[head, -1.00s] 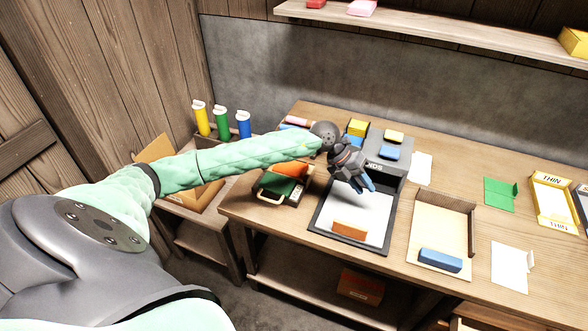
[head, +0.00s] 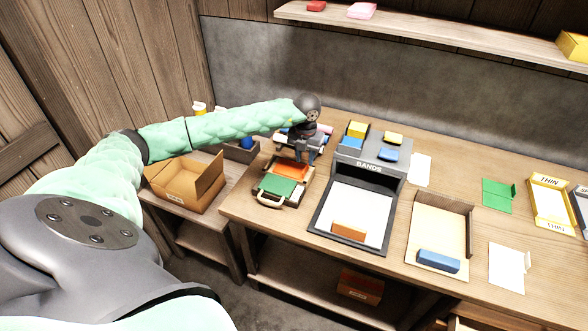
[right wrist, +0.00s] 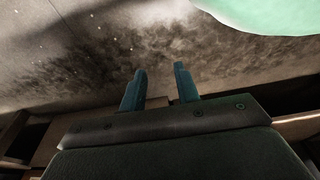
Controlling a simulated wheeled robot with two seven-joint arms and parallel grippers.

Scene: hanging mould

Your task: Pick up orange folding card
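An orange folding card (head: 292,169) lies in the head view behind a green card (head: 279,186), at the left part of the workbench. My left gripper (head: 311,160) hangs fingers down just beyond and to the right of the orange card. It looks apart from the card, and its finger gap is too small to read. My right gripper (right wrist: 160,88) shows in the right wrist view with its two blue fingers apart and nothing between them. The right gripper is not in the head view.
A grey machine marked BANDS (head: 368,167) stands right of my left gripper, with a white-surfaced tray (head: 352,210) in front. An orange-brown block (head: 349,231) lies on that tray. An open cardboard box (head: 187,187) stands on the lower side table at left.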

